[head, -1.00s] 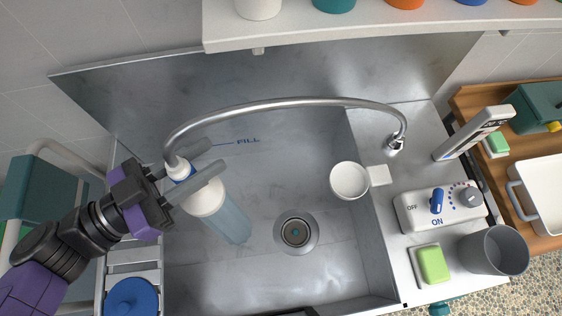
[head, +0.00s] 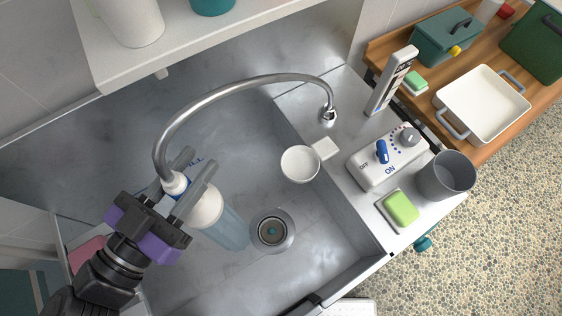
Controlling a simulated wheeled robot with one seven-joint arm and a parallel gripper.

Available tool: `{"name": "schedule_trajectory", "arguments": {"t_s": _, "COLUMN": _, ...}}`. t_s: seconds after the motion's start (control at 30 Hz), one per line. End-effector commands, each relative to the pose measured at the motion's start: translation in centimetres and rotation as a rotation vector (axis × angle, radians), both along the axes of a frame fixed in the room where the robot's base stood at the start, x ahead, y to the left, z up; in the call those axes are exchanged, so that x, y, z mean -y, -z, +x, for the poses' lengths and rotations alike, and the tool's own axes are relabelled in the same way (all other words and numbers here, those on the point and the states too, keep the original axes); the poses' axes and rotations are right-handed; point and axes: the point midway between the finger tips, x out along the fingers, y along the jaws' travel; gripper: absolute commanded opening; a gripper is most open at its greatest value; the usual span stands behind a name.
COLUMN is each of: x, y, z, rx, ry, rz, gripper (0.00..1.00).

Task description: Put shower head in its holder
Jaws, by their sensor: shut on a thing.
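The white shower head (head: 208,209) hangs at the end of a curved metal hose (head: 240,88) over the left part of the sink. My gripper (head: 192,178) is shut on its neck, with one grey finger on each side. A pale blue see-through column (head: 229,234), which looks like running water, extends from the head toward the sink floor. The holder appears to be the white round cup (head: 300,164) with a square bracket, at the sink's right wall. It looks empty and stands apart from the shower head, to its right.
A drain (head: 272,231) is in the sink floor. On the right ledge are a control box (head: 367,176) with a blue lever, green soap (head: 401,208) and a grey cup (head: 446,177). A white shelf (head: 230,38) overhangs the back. A wooden counter (head: 478,152) is at right.

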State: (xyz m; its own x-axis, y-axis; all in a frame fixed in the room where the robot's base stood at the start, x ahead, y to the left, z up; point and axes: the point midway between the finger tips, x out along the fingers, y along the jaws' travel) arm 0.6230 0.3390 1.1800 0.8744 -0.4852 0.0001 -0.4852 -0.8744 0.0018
Motion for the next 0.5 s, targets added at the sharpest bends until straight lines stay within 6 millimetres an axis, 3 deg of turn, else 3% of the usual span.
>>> {"name": "schedule_trajectory", "arguments": {"t_s": 0.5, "x": 5.7, "y": -0.1, "z": 4.9, "rx": 0.003, "ry": 0.002, "rz": -0.001, "gripper": 0.00}}
